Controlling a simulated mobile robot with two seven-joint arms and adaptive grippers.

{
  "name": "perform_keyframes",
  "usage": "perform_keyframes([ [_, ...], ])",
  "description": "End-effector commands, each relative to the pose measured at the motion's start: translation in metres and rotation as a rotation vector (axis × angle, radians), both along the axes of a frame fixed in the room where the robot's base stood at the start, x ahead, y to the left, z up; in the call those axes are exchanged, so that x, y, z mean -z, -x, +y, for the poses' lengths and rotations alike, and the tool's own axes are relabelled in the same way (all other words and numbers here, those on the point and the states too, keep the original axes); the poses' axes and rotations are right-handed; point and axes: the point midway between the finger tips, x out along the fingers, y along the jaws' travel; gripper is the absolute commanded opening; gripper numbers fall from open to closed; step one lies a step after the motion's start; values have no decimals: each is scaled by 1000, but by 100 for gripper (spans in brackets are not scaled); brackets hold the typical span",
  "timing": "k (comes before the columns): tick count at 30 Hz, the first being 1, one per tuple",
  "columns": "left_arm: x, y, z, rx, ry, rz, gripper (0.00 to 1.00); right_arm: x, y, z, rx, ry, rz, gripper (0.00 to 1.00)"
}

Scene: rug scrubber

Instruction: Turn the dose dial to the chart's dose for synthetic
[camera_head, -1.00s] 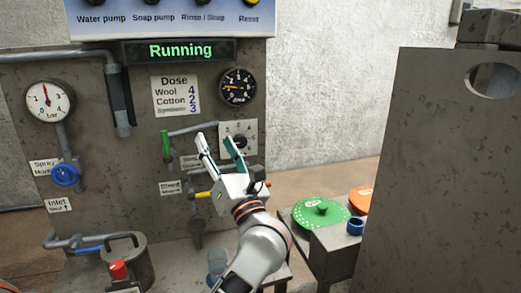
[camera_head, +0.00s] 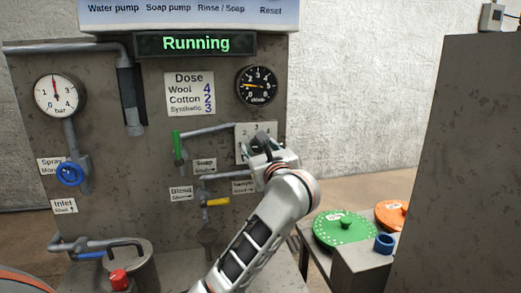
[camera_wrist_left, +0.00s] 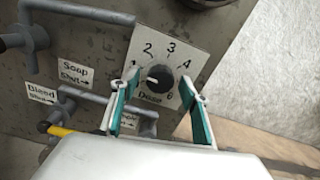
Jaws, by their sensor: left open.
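The dose chart (camera_head: 190,93) on the panel lists Wool 4, Cotton 2, Synthetic 3. The dose dial is a black round knob (camera_wrist_left: 161,77) on a white numbered plate (camera_wrist_left: 172,40) in the left wrist view. Its white mark points left, near or just below the 1. In the head view, my left gripper hides the knob and much of the plate (camera_head: 242,131). My left gripper (camera_wrist_left: 160,80) is open, one finger on each side of the knob; I cannot tell whether either touches it. It also shows in the head view (camera_head: 261,143). My right gripper is not in view.
A black gauge (camera_head: 257,86) sits above the dial. A green-handled valve (camera_head: 177,146) and a yellow lever (camera_head: 216,202) are to its left and below left. The display (camera_head: 196,43) reads Running. Green (camera_head: 344,229) and orange (camera_head: 391,214) discs lie at right.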

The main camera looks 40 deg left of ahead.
Motion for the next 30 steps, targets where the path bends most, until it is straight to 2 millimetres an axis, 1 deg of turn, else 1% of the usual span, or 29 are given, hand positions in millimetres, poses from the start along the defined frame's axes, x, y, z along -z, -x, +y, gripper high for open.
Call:
perform_keyframes([
  [4, 0, -4, 5, 0, 0, 1, 45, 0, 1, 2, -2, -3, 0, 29],
  [11, 0, -4, 5, 0, 0, 0, 45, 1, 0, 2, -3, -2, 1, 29],
  [12, 0, -4, 5, 0, 0, 0, 35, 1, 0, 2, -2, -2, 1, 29],
  [14, 0, -4, 5, 0, 0, 0, 19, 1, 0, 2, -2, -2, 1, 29],
  [15, 0, -4, 5, 0, 0, 0, 9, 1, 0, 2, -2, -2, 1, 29],
  [16, 0, -4, 5, 0, 0, 0, 7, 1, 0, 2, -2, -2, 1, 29],
  [23, -1, -4, 5, 0, -5, 5, 7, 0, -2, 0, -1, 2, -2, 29],
  [30, -5, -3, 5, 0, -54, 60, 7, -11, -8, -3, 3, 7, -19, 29],
])
